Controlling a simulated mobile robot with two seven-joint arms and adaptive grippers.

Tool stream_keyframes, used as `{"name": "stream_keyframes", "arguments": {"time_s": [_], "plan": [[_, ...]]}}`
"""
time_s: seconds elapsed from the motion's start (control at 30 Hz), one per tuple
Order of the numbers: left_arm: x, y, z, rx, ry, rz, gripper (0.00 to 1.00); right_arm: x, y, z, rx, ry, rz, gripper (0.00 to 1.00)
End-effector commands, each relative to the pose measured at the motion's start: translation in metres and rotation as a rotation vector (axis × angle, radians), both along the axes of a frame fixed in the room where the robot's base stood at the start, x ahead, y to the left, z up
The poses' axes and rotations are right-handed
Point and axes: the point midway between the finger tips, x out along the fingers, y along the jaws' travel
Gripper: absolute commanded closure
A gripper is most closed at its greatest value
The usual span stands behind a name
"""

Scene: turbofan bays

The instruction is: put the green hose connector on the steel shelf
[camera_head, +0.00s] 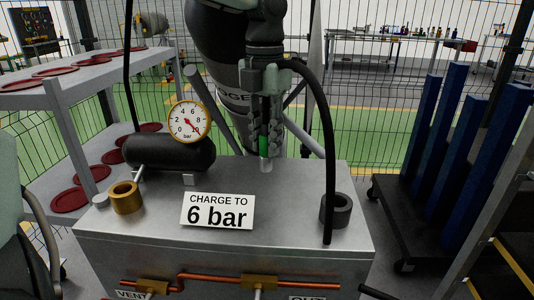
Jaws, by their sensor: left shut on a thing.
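My left gripper (266,152) hangs fingers-down above the back edge of a grey steel cabinet. It is shut on the green hose connector (264,141), of which only a narrow green strip shows between the fingers. The rest of the connector is hidden by the fingers. A grey steel shelf unit (22,101) stands at the left, with dark red round pads on its upper and lower levels. The gripper is to the right of it and apart from it. My right gripper is not in view.
The cabinet top (290,205) bears a pressure gauge (189,121), a black tank (150,152), a brass ring (126,197), a "6 bar" sign (217,211) and a dark ring (336,210). A black hose (328,130) arches beside the gripper. Blue posts (470,150) stand right.

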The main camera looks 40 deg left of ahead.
Motion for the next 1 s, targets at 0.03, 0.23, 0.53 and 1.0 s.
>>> {"name": "stream_keyframes", "arguments": {"time_s": [0.03, 0.23, 0.53, 1.0], "plan": [[-0.002, 0.0, -0.01, -0.002, 0.007, -0.001, 1.0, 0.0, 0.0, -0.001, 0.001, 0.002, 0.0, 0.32], [0.001, -0.002, -0.033, -0.001, 0.004, -0.001, 1.0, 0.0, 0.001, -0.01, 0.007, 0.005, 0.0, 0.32], [0.003, -0.002, -0.036, -0.001, 0.0, 0.0, 1.0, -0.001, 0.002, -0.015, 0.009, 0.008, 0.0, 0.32], [0.002, -0.002, -0.038, 0.0, 0.002, 0.0, 0.56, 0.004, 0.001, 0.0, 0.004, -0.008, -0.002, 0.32]]}}
